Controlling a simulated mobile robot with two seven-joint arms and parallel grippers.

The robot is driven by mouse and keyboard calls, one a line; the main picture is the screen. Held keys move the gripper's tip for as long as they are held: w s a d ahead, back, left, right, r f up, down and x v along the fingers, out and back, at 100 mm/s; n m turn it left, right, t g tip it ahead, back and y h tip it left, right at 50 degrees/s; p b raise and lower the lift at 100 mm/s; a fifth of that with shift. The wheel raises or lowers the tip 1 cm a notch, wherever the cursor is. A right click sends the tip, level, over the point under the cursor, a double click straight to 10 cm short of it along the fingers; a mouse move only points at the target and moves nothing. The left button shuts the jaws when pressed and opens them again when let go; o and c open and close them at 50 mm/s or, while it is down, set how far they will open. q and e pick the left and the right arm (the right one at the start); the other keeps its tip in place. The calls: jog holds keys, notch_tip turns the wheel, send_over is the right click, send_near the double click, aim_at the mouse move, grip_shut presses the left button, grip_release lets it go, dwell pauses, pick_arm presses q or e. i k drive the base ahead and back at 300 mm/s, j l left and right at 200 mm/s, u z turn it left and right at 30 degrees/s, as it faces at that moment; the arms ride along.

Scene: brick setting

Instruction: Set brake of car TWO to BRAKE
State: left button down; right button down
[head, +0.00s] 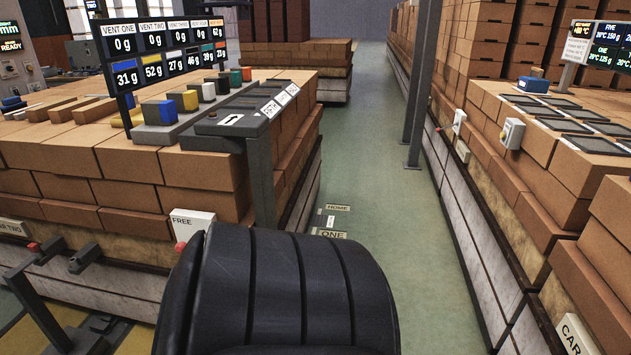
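A car stacked with brown bricks (120,205) stands at the left. A red knob (180,247) shows just below that plate; the rest of this part is hidden behind my black body part. Another red knob (33,247) sits by dark grey metal parts at the lower left; I cannot tell which is the brake handle. No BRAKE mark is visible. Neither gripper is in view.
A display board (165,50) and coloured blocks (160,112) stand on the left car. A green aisle (370,165) runs clear ahead, with HOME and ONE floor marks. Another brick-laden car (575,175) lines the right side. A grey post (418,90) stands beside the aisle.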

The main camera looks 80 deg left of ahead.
aim_at(179, 247)
jog(key=u, duration=3.45)
